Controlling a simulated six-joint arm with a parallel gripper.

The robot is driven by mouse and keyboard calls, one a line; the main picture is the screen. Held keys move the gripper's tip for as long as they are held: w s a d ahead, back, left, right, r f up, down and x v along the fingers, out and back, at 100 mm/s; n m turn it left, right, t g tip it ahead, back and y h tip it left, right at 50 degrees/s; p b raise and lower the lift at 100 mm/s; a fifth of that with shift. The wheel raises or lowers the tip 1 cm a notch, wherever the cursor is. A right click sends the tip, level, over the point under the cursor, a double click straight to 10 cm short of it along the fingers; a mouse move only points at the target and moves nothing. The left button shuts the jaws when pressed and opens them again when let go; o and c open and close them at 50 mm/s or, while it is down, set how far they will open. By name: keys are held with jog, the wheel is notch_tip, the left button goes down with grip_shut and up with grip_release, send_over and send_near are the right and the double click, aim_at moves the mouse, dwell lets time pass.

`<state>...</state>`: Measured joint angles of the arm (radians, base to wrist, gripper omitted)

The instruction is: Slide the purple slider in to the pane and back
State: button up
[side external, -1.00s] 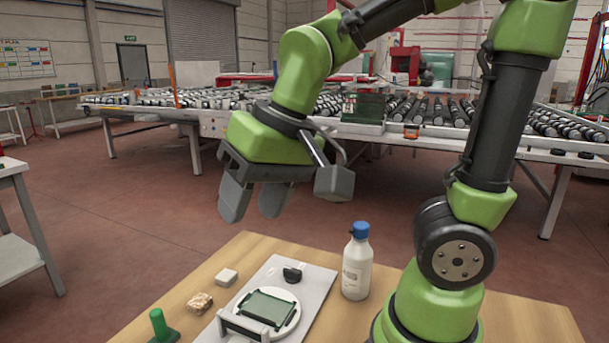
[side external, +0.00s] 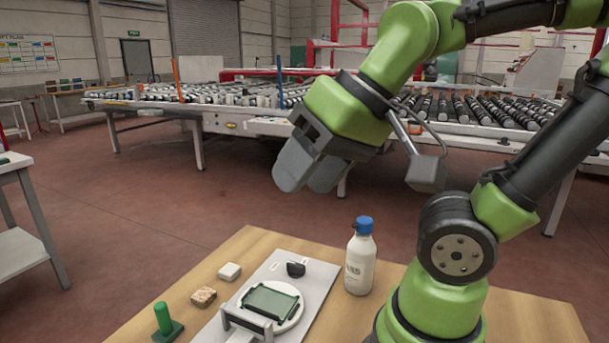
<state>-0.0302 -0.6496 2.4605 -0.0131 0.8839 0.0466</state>
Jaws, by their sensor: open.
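A green-edged glass pane (side external: 262,304) lies on a round white disc (side external: 295,320) on a light grey base plate (side external: 322,273). A small black block (side external: 295,269) stands on the plate beyond the pane. A pale bracket with a dark face (side external: 247,321) stands at the pane's near edge. I see nothing purple, so I cannot tell which part is the slider. My gripper (side external: 309,178) is open and empty, well above the table and tilted, with its fingers pointing down and left. It touches nothing.
A white bottle with a blue cap (side external: 360,262) stands right of the plate. A white block (side external: 229,271), a brown speckled block (side external: 203,296) and a green upright handle (side external: 163,318) are on its left. The wooden table (side external: 520,318) is bare at the right.

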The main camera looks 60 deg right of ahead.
jog(key=w+a+f+g, duration=0.2)
jog(key=w+f, duration=0.1)
jog(key=f, duration=0.3)
jog(key=w+a+f+g+h, duration=0.1)
jog(key=w+a+f+g, duration=0.1)
jog(key=f, duration=0.4)
jog(key=w+a+f+g+h, duration=0.1)
jog(key=w+a+f+g, duration=0.1)
jog(key=w+f, duration=0.4)
jog(key=shift+w+a+f+g, duration=0.1)
jog(key=shift+a+f+g, duration=0.05)
jog(key=shift+a, duration=0.25)
jog(key=shift+w+a+f+g, duration=0.1)
jog(key=shift+a+g, duration=0.05)
jog(key=shift+a, duration=0.2)
notch_tip(320, 180, down, 9)
jog(key=shift+f, duration=0.1)
